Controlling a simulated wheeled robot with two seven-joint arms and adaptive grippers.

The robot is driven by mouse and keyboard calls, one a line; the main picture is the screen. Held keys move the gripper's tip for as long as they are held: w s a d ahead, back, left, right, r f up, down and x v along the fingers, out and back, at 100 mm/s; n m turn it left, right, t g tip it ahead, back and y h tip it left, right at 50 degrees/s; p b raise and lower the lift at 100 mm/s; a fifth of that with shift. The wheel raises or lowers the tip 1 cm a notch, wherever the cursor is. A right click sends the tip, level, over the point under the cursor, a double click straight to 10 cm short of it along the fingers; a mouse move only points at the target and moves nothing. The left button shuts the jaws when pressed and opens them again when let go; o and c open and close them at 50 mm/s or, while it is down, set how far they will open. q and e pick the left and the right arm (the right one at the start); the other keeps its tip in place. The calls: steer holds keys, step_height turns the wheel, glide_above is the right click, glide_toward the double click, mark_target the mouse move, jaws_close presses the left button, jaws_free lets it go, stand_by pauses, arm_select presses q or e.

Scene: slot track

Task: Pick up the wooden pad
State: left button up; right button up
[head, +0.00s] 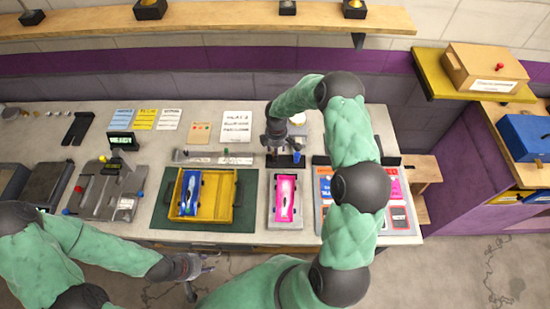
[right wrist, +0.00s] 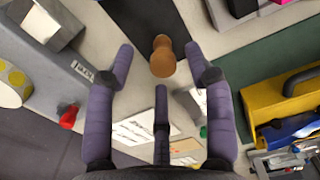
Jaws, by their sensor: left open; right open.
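In the head view, my right gripper (head: 277,141) is over the back middle of the worktop and hides the wooden piece. My left gripper (head: 207,263) is open and empty in front of the bench's front edge, far from the piece.
A yellow box (head: 236,200) with a blue car (head: 190,193) sits on a green mat. A pink car (head: 285,196) lies in a grey tray to its right. A long grey fixture (head: 215,157) and a blue knob (head: 297,157) stand close to my right gripper.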

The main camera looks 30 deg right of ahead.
steer(key=f, duration=0.3)
steer(key=shift+w+a+f, duration=0.15)
steer(key=shift+a+f, duration=0.1)
steer(key=shift+f, duration=0.05)
jaws_close()
steer(key=shift+r, duration=0.2)
